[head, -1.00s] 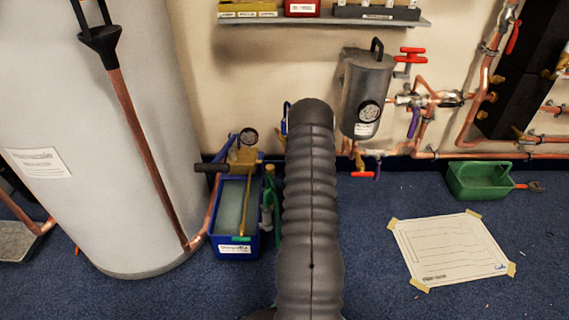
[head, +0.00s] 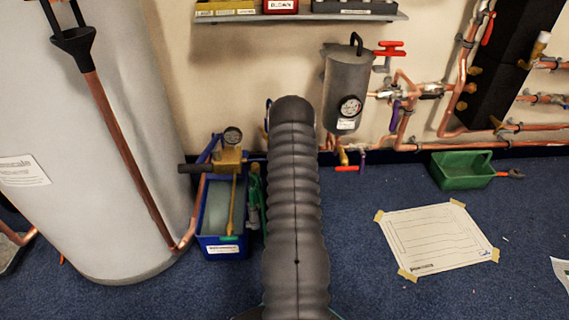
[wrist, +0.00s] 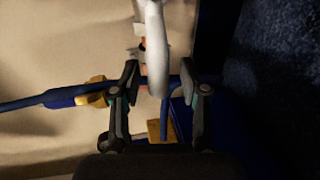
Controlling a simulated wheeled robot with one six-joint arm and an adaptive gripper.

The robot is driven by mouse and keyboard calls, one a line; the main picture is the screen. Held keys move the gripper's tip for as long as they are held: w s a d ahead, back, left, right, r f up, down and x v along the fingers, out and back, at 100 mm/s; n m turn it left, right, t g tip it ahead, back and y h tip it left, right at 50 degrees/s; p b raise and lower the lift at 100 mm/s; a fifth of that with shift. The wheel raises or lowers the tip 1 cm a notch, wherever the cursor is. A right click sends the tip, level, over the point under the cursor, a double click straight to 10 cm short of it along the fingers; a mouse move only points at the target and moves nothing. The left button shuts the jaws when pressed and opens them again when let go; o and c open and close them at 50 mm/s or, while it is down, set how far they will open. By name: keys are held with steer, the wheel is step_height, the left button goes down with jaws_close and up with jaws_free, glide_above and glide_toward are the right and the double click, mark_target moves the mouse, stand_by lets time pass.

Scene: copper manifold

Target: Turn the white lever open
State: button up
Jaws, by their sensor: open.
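In the wrist view my gripper (wrist: 159,72) has its two dark fingers spread apart. A white, rounded lever-like piece (wrist: 156,48) comes down from the top of the picture, and its lower end lies between the fingers. I cannot tell whether either finger touches it. A blue handle (wrist: 38,103) with a brass-coloured fitting (wrist: 96,94) lies to the left of the fingers. In the head view my arm hides my gripper and the white piece.
In the head view a blue crate (head: 222,247) with a pump and gauge stands left of my arm. A grey canister (head: 346,85) and copper pipes with red-handled valves are on the wall to the right. A green tray (head: 461,172) and taped paper (head: 436,240) lie on the carpet.

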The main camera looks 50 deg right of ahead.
steer(key=v, duration=1.2)
stand_by(0.4)
